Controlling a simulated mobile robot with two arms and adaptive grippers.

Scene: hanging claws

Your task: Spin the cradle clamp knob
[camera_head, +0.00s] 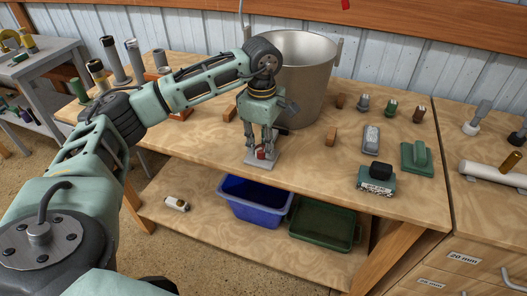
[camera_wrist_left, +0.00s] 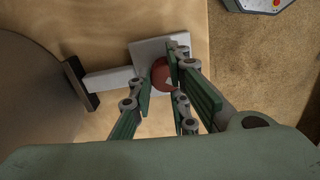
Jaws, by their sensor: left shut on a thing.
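The cradle clamp knob (camera_head: 261,154) is small and red, above a light grey base plate (camera_head: 263,164) near the front edge of the wooden table. My left gripper (camera_head: 262,148) points down at it and is shut on it. In the left wrist view the knob (camera_wrist_left: 163,74) shows as a dark red disc between the fingers (camera_wrist_left: 165,82) of my left gripper. The grey plate (camera_wrist_left: 150,49) lies behind it, with a grey bar running left to a dark end piece. The fingers hide part of the knob. My right gripper is not in view.
A large metal bucket (camera_head: 303,75) stands just behind my left gripper. Small blocks, knobs, a green tool (camera_head: 417,158) and a dark green device (camera_head: 377,178) sit to the right. A blue bin (camera_head: 257,204) and a green tray (camera_head: 323,226) are on the lower shelf.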

